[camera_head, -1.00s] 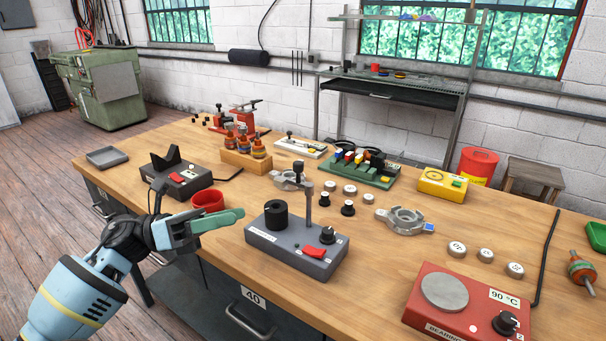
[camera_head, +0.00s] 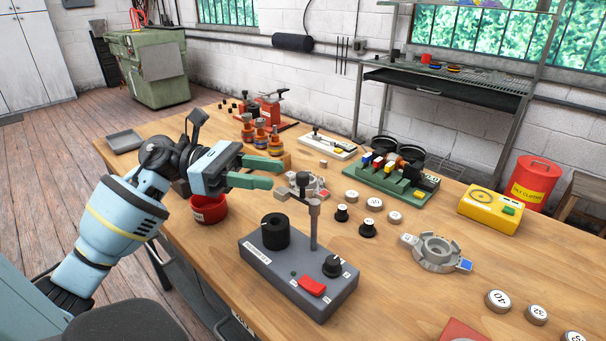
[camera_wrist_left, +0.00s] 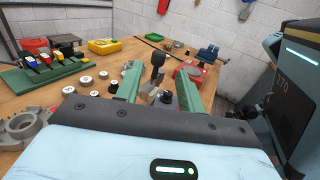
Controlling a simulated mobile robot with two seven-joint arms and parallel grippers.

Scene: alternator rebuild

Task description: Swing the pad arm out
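The grey tester box (camera_head: 300,270) stands on the bench with a black cylinder (camera_head: 275,231), a red switch (camera_head: 312,286) and a black dial (camera_head: 332,266). The pad arm (camera_head: 314,203) is at the top of its grey post, with a dark upright handle (camera_head: 301,181) at its left end. My left gripper (camera_head: 277,174) is open and empty, its green fingers level and pointing at the handle from the left. In the left wrist view the black handle (camera_wrist_left: 157,62) shows between the spread fingers, apparently just ahead of the tips. My right gripper is out of view.
A red cup (camera_head: 209,209) stands below my left wrist. A grey metal housing (camera_head: 436,252) and several small caps lie right of the box. A green tray (camera_head: 392,184) stands behind. Bare bench top lies in front of the housing.

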